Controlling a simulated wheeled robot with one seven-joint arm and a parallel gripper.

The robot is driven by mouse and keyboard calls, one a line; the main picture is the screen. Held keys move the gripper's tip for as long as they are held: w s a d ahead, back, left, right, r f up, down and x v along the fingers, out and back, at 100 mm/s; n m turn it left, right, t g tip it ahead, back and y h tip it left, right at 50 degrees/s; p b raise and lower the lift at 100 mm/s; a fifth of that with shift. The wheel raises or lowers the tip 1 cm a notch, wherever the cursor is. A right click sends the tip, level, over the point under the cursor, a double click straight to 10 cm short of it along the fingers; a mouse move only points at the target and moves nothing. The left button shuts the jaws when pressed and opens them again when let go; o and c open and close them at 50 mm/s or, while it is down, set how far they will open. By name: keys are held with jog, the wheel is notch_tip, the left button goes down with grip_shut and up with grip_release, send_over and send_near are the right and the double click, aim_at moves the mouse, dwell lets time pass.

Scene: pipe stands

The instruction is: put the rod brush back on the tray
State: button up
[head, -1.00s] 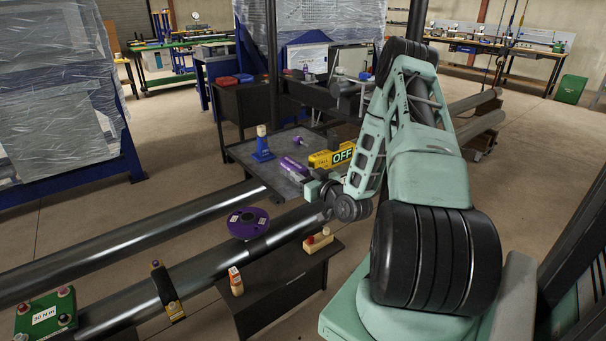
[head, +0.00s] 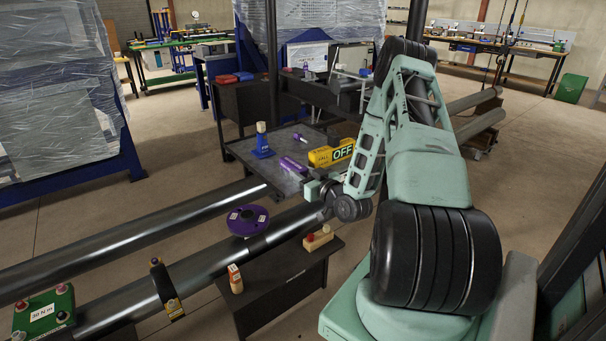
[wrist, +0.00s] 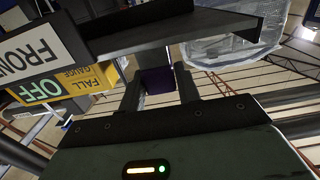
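My gripper (wrist: 159,88) has its two dark fingers on either side of a purple block-like piece (wrist: 157,80), which fills the gap between them. This looks like part of the rod brush, seen end-on; its far end is hidden. In the head view a purple cylinder (head: 292,164), likely the same thing, shows just left of the gripper (head: 312,183), over or on the dark grey tray (head: 245,152). I cannot tell whether it touches the tray.
On the tray stand a blue holder (head: 262,145) with a pale top, a small purple item (head: 299,137) and a yellow block marked OFF (head: 332,154). The block is close to my gripper.

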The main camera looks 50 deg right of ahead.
jog(key=o, duration=0.4)
jog(key=shift+b+v, duration=0.4)
jog(key=shift+v, duration=2.1)
jog(key=shift+s, duration=0.1)
jog(key=shift+s, duration=0.25)
jog(key=p+v, duration=0.2)
jog(key=v, duration=1.4)
jog(key=shift+s+f+p, duration=0.1)
jog(key=shift+s+p, duration=0.2)
jog(key=shift+s, duration=0.1)
